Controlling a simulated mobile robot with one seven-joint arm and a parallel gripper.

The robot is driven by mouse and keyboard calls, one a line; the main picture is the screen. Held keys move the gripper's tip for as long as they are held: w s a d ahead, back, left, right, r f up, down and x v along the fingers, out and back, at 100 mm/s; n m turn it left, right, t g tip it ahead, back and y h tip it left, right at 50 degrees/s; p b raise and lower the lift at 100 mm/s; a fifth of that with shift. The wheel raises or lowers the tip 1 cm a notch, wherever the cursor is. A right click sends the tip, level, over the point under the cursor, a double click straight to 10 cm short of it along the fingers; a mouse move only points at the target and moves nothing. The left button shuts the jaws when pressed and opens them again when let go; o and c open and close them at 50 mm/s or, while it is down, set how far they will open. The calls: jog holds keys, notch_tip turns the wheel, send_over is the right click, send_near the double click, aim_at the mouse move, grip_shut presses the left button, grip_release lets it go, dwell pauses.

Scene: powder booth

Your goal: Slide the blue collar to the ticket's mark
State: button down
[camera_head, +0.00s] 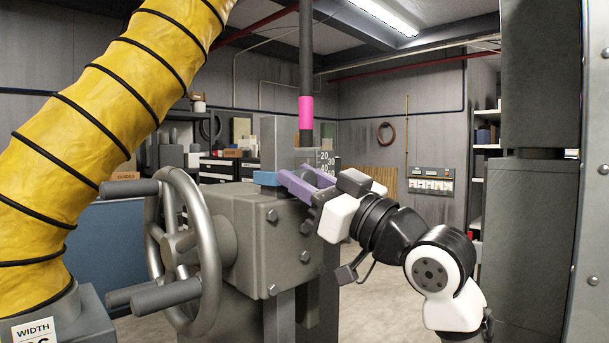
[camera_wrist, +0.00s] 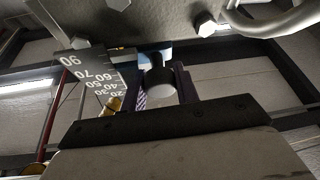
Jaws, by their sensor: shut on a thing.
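The blue collar (camera_head: 266,178) sits at the top of the grey gearbox, beside the grey scale plate (camera_head: 325,160). My gripper (camera_head: 305,184) has purple fingers that reach in from the right and are shut at the collar's right side. In the wrist view, the blue collar (camera_wrist: 155,54) shows at the far end of the fingers (camera_wrist: 165,90), with a black and pale round piece between them. The numbered scale (camera_wrist: 98,80) is left of them; which number the collar is at cannot be told. The ticket (camera_head: 35,329) at bottom left reads WIDTH; its number is cut off.
A large handwheel (camera_head: 185,250) stands left of the gearbox (camera_head: 265,235). A yellow hose (camera_head: 95,125) crosses the left side. A dark upright rod with a pink band (camera_head: 306,112) rises behind the scale. A thick grey column (camera_head: 540,230) stands at right.

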jog(key=shift+f, duration=0.35)
jog(key=c, duration=1.1)
grip_release()
jog(key=shift+o, duration=0.2)
jog(key=b+v, duration=0.5)
jog(key=v, duration=0.8)
jog(key=shift+s+d+f, duration=0.15)
jog(key=shift+s+d, duration=0.1)
jog(key=shift+d, duration=0.05)
